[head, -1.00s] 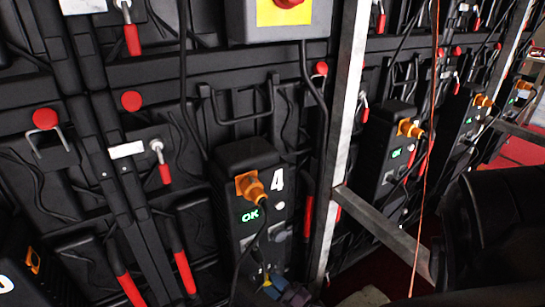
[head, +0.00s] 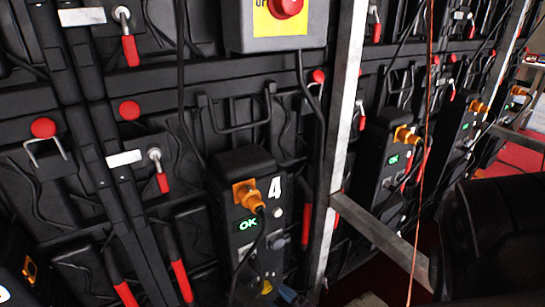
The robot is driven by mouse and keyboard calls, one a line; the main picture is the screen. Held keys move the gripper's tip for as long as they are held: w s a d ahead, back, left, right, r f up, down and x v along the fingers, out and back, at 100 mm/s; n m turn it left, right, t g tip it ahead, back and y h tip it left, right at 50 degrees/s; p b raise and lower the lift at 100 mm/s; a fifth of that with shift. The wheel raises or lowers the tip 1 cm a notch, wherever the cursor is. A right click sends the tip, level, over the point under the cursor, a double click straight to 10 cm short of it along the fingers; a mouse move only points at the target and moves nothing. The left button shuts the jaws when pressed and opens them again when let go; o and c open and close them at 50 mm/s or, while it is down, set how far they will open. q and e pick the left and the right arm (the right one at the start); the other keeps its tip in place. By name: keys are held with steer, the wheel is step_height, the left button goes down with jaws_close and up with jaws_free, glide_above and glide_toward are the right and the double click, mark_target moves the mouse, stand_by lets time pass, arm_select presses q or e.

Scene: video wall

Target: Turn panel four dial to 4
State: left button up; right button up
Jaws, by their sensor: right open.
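Panel four's black power unit (head: 243,175) hangs left of centre, marked with a white "4" (head: 274,189). An orange plug (head: 247,196) with a cable sits in its face, above a lit green "OK" display (head: 247,224). A small pale round knob (head: 278,213) and a dark grey knob (head: 279,241) are on its right side. I cannot tell which is the dial, and no setting is readable. My right gripper (head: 490,240) shows as a dark shape at the lower right, apart from the unit; its fingertips are not distinct. My left gripper is out of view.
A yellow and grey box with a red button (head: 278,22) hangs above the unit. A metal upright (head: 340,120) and a slanting brace (head: 375,235) stand to its right. More units (head: 390,150) line the wall beyond. A thin red cord (head: 424,160) hangs in front.

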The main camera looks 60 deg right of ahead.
steer(key=v, duration=0.8)
steer(key=shift+a+r+p, duration=0.1)
steer(key=shift+p, duration=0.2)
